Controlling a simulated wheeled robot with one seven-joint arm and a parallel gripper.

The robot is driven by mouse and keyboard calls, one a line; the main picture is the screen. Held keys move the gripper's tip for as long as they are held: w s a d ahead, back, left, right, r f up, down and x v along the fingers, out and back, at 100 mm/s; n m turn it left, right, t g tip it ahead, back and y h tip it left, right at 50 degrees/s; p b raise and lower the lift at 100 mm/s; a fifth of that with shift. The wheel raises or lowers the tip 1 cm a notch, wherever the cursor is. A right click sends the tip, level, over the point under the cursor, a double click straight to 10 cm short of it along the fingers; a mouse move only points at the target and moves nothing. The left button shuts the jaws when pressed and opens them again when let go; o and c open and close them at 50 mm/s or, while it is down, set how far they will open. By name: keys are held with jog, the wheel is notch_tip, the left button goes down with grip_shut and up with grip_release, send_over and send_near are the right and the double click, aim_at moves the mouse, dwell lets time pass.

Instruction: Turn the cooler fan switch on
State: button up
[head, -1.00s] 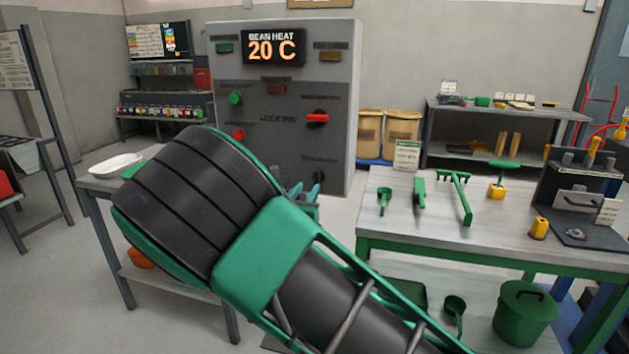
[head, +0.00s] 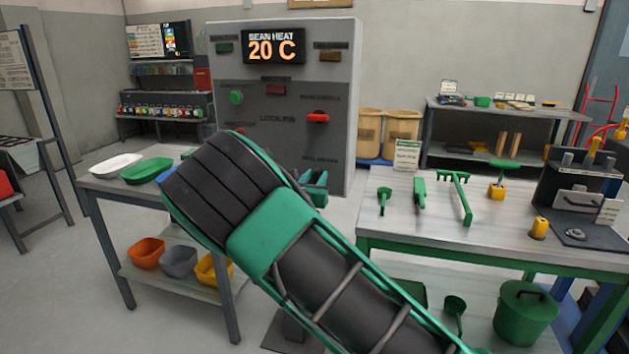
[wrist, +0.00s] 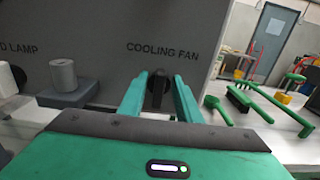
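The grey control panel (head: 345,80) stands at the back centre. In the wrist view, a dark knob (wrist: 157,86) sits on it under the COOLING FAN label. My gripper (wrist: 159,92) is open, with one green finger on each side of the knob in the picture. I cannot tell whether the fingers touch it. In the head view my gripper (head: 314,188) is at the panel's lower right, and my arm hides the knob there.
A red switch (head: 317,118) and a green button (head: 236,97) are higher on the panel. A grey cylindrical knob (wrist: 63,76) is left of my fingers. A tool table (head: 400,225) stands right; a table with bowls (head: 100,182) stands left.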

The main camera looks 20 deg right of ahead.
grip_shut()
jog(key=shift+m, duration=0.4)
jog(key=m, duration=0.2)
jog(key=shift+s+d+m, duration=0.15)
jog(key=shift+d+m, duration=0.05)
jog(key=shift+m, duration=0.2)
jog(key=m, duration=0.4)
jog(key=f+m, duration=0.1)
jog(key=m, duration=0.4)
jog(key=d+f+m, duration=0.1)
jog(key=m, duration=0.4)
jog(key=shift+s, duration=0.3)
jog(key=shift+a+m, duration=0.1)
jog(key=shift+m, duration=0.2)
